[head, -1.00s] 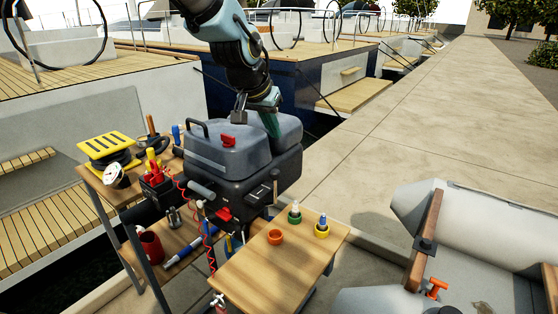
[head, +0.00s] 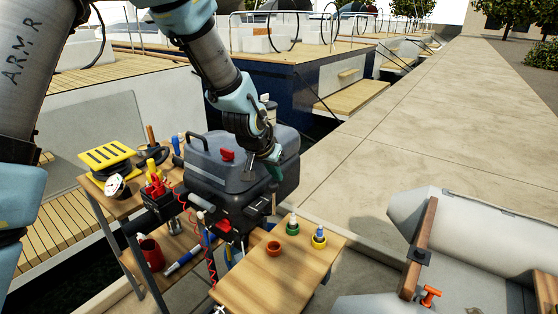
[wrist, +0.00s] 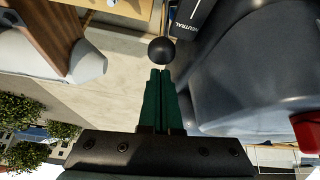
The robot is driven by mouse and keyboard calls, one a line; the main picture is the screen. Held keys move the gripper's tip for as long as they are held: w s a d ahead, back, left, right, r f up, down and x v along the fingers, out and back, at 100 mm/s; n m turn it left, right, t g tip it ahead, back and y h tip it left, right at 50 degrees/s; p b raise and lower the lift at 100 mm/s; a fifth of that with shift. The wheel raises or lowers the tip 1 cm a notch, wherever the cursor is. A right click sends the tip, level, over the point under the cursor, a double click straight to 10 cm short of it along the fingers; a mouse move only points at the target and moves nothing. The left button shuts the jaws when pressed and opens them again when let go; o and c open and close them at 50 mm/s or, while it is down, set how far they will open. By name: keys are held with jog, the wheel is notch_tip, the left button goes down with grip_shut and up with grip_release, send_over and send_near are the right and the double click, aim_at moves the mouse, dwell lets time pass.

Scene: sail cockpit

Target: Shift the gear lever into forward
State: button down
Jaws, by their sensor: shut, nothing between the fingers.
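The gear lever's round black knob (wrist: 161,50) shows in the wrist view just beyond my fingertips, with a small apparent gap. A dark panel marked NEUTRAL (wrist: 195,12) is beside it. In the head view the lever (head: 273,203) stands on the near right side of the dark grey outboard motor (head: 218,160), partly hard to make out. My gripper (head: 279,178) is above the lever at the motor's right side. Its green fingers (wrist: 160,75) are closed together and empty. Whether they touch the knob is not clear.
A wooden table (head: 265,280) in front holds an orange ring (head: 273,248) and green and yellow cups. A red coiled cord (head: 207,262) hangs left of it. A side table with a yellow reel (head: 107,155) stands left. The dock (head: 400,130) at right is clear.

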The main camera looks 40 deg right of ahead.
jog(key=shift+s+a, duration=0.1)
jog(key=shift+a, duration=0.2)
jog(key=shift+a+f, duration=0.1)
